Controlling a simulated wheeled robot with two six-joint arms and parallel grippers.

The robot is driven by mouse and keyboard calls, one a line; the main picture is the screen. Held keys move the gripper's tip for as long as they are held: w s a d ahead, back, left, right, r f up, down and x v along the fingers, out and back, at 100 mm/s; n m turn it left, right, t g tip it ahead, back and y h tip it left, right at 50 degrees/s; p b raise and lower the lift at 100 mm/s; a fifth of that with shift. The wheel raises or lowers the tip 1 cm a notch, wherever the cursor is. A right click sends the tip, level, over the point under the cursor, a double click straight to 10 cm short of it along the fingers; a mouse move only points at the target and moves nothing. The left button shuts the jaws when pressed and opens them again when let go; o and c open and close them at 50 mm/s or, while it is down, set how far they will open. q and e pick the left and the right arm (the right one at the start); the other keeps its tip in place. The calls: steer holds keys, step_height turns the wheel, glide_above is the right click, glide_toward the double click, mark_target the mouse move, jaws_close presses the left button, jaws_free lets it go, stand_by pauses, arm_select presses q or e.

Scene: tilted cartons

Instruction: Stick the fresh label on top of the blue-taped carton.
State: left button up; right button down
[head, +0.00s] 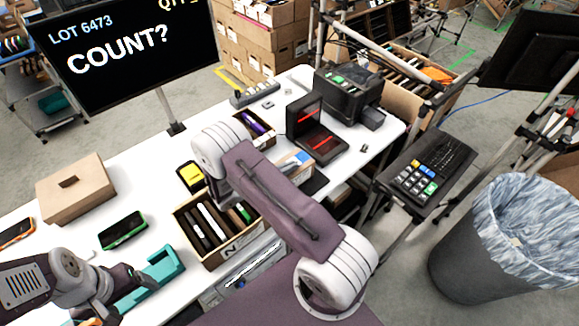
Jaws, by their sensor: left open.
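A small carton with a blue patch on top (304,158) shows partly behind my right arm, right of the open box of dark items; my arm hides its left part. A pale patch lies beside the blue; I cannot tell whether it is a label. I cannot make out a loose fresh label. My left gripper (106,311) is low at the left, by the teal tray (165,268), well away from this carton. It is open. My right arm crosses the middle of the view, and its gripper is hidden.
A black printer (347,92) and a red-lit scanner (310,125) stand at the back right of the white table. An open carton (235,252) holds several dark items. A bin (465,255) stands right.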

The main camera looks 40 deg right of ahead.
steer(key=c, duration=1.6)
jaws_free()
steer(key=w+b+v, duration=0.1)
steer(key=b+v, duration=0.1)
steer(key=v, duration=0.6)
step_height(320, 180, up, 6)
steer(key=s+a+p, duration=0.1)
steer(key=p, duration=0.4)
steer(key=shift+s+r, duration=0.1)
steer(key=shift+r, duration=0.05)
